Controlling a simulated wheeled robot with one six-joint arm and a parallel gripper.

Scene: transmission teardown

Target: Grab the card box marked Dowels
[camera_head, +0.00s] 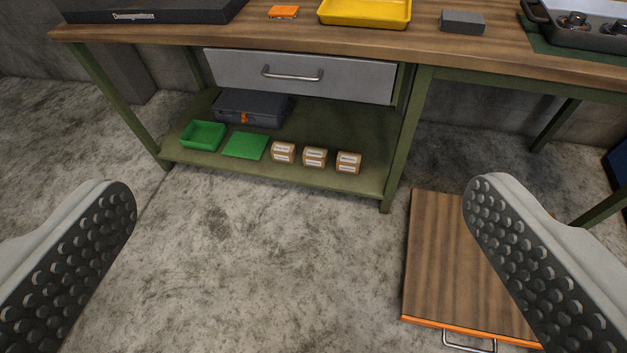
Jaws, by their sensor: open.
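Three small card boxes stand in a row on the green lower shelf of the workbench: a left box (283,152), a middle box (315,157) and a right box (348,162). Each is brown with white labels on its front. The print is too small to read, so I cannot tell which one is marked Dowels. My gripper (298,215) is open and empty, its two studded pads wide apart at the lower left and lower right. It is well short of the shelf and touches nothing.
A green tray (203,136), a flat green piece (246,146) and a dark case (252,108) share the shelf (225,167). A closed grey drawer (300,76) hangs above. A wooden-topped unit with a handle (440,260) stands at the right. The concrete floor before the shelf is clear.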

